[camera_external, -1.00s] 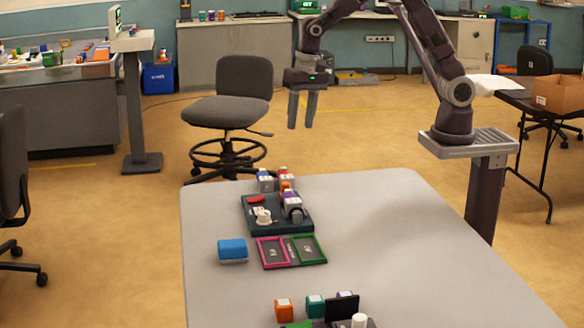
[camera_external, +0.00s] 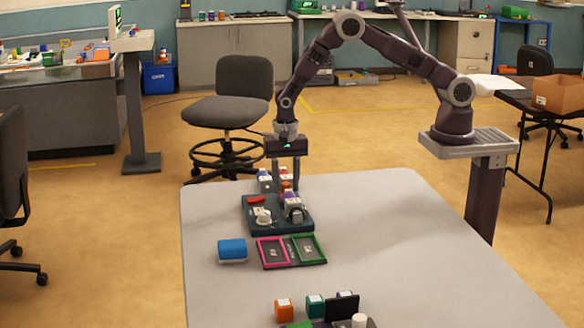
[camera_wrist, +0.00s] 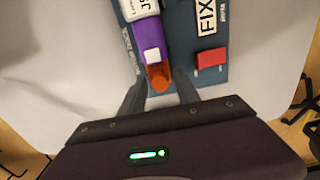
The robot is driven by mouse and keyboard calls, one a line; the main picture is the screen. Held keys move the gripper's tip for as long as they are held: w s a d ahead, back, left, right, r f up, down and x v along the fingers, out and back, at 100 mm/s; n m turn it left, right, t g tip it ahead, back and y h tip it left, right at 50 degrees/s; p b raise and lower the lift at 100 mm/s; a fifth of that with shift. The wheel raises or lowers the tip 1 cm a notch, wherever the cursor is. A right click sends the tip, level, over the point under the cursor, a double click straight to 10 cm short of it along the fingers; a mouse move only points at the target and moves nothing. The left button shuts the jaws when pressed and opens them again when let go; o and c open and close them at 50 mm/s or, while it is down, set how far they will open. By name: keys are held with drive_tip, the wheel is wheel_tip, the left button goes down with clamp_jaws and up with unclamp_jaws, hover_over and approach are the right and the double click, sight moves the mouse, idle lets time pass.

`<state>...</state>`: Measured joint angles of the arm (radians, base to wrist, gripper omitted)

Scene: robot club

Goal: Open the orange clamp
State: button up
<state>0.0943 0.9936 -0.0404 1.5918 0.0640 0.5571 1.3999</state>
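The orange clamp (camera_wrist: 159,77) shows in the wrist view as a small orange piece at the near end of a purple part with a white square. It sits on a dark blue board (camera_wrist: 180,30). In the external view an orange-red bit (camera_external: 287,187) shows at the board's far end. My gripper (camera_wrist: 161,76) is open, its two fingers apart on either side of the orange piece, above the board's far edge in the external view (camera_external: 286,182). I cannot tell whether the fingers touch it.
A red block (camera_wrist: 211,58) and a "FIX" label (camera_wrist: 207,15) are on the board. Small bottles (camera_external: 265,182) stand near my fingers. Pink (camera_external: 260,254) and green (camera_external: 321,248) framed trays and a blue block (camera_external: 232,248) lie nearer. The table's right side is clear.

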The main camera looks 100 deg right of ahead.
clamp_jaws()
drive_tip(key=shift+d, duration=1.4)
drive_tip(key=shift+c, duration=0.9)
unclamp_jaws()
drive_tip(key=shift+r, duration=0.1)
drive_tip(key=shift+r, duration=2.95)
drive_tip(key=shift+r, duration=0.1)
